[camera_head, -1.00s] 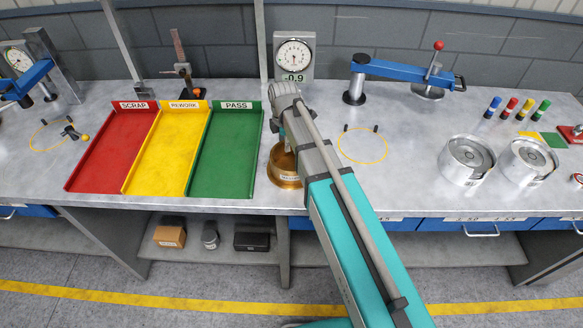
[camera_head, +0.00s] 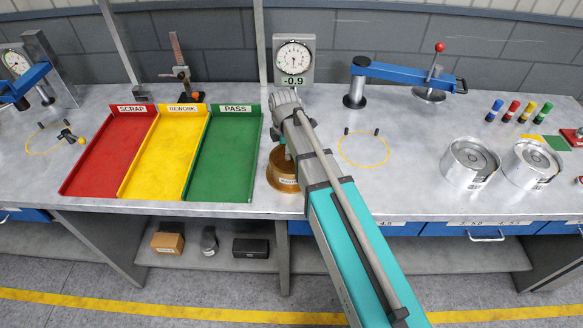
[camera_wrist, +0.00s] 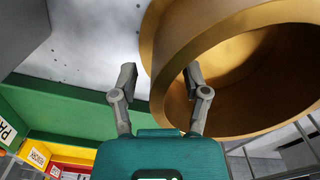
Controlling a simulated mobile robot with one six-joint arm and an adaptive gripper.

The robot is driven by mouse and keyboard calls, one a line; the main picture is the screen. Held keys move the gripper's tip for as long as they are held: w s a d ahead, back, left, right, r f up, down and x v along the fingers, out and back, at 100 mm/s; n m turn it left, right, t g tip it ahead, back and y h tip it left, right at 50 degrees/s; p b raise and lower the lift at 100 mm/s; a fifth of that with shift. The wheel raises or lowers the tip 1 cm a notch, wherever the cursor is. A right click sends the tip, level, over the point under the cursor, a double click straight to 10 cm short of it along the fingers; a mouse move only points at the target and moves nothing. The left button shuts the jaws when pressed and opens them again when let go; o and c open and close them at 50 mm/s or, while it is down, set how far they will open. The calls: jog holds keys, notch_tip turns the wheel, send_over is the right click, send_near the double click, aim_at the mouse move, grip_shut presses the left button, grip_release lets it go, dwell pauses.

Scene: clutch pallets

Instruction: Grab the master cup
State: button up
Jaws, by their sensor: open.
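The master cup is a brass, open-topped cup (camera_head: 277,171) with a small label on its front. It stands on the bench right of the green PASS tray, partly hidden by my arm in the head view. In the wrist view the cup (camera_wrist: 205,30) fills the upper right, with its opening facing the camera. My gripper (camera_wrist: 160,80) is open and empty. Its left finger is outside the cup wall and its right finger overlaps the opening, so the near wall appears between them. Contact cannot be told. In the head view my arm covers the fingers.
The red SCRAP (camera_head: 113,155), yellow REWORK (camera_head: 166,155) and green PASS (camera_head: 224,155) trays lie left. A gauge reading -0.9 (camera_head: 293,60) stands behind the cup. Two silver cylinders (camera_head: 469,165) (camera_head: 530,165) and a blue clamp arm (camera_head: 408,75) are right. A yellow circle (camera_head: 363,150) marks clear bench.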

grip_shut()
jog(key=shift+r, duration=0.2)
dwell(0.5)
notch_tip(320, 180, up, 3)
jog(key=p, duration=0.3)
jog(key=shift+r+p, duration=0.1)
jog(key=shift+p, duration=0.25)
notch_tip(320, 180, up, 6)
jog(key=f+p, duration=0.1)
jog(key=p, duration=0.5)
send_over(287, 170)
jog(key=s+d+r+p, duration=0.1)
jog(key=s+r+p, duration=0.2)
jog(key=s, duration=0.6)
jog(key=shift+d+r, duration=0.15)
jog(key=shift+r, duration=0.55)
